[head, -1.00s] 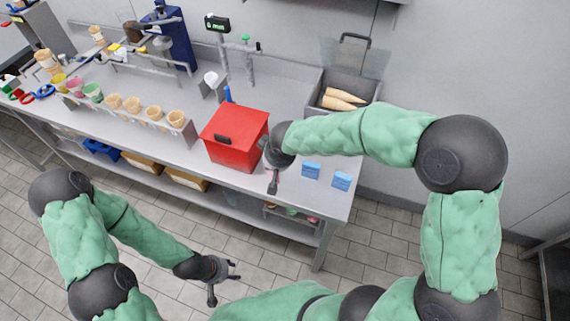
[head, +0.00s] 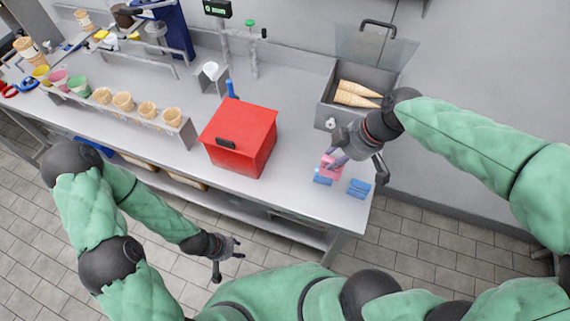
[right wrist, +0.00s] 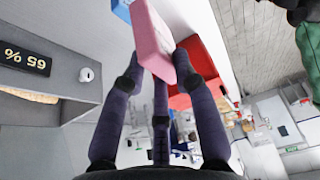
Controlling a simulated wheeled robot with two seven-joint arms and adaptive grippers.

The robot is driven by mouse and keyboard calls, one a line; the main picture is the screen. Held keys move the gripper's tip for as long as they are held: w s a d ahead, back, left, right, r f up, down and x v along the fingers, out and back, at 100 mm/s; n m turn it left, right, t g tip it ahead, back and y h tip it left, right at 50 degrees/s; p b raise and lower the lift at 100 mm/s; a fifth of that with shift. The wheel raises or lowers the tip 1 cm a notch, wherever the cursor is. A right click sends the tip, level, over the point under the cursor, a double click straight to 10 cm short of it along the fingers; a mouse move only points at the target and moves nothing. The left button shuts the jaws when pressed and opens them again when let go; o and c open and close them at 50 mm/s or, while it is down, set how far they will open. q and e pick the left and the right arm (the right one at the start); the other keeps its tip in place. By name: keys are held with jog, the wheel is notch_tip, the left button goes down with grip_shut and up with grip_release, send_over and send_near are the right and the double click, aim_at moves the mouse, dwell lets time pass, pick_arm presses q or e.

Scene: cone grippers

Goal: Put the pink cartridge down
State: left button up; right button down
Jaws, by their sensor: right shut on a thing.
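The pink cartridge (head: 331,166) is at the right end of the steel counter, just above a blue block (head: 322,180). My right gripper (head: 338,160) is shut on it. In the right wrist view the pink cartridge (right wrist: 152,38) sticks out past the fingers (right wrist: 158,68), with the blue block (right wrist: 121,9) close behind its far end. I cannot tell whether the pink cartridge touches the blue block. A second blue block (head: 359,188) stands to the right, apart. My left gripper (head: 229,254) is open and empty, in front of the counter.
A red box (head: 240,138) stands on the counter left of the blocks. A steel bin with cones (head: 356,95) is behind my right gripper. A rack of cone cups (head: 123,101) is at the left. Bare counter (head: 292,150) lies between red box and blocks.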

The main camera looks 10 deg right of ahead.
jog(key=shift+r+n, duration=0.15)
jog(key=shift+n, duration=0.15)
jog(key=shift+w+a, duration=0.1)
jog(key=shift+a, duration=0.05)
pick_arm(q)
jog(key=shift+w+f+b, duration=0.15)
jog(key=shift+f+b, duration=1.3)
jog(key=shift+f, duration=0.05)
jog(key=shift+w+f+b, duration=0.15)
jog(key=shift+f+b, duration=1.3)
pick_arm(e)
jog(key=shift+w+a+f, duration=1.4)
jog(key=shift+w+f, duration=0.35)
jog(key=shift+f, duration=0.35)
jog(key=shift+w+a+f, duration=1.45)
jog(key=shift+w+f, duration=0.25)
jog(key=shift+f, duration=0.45)
jog(key=shift+w+a+f, duration=1.4)
jog(key=shift+w+f, duration=0.35)
jog(key=shift+f, duration=0.35)
pick_arm(q)
jog(key=shift+f, duration=0.1)
pick_arm(e)
jog(key=shift+f, duration=0.1)
jog(key=c, duration=1.4)
grip_release()
jog(key=shift+f, duration=0.1)
jog(key=o, duration=0.4)
jog(key=shift+o, duration=0.2)
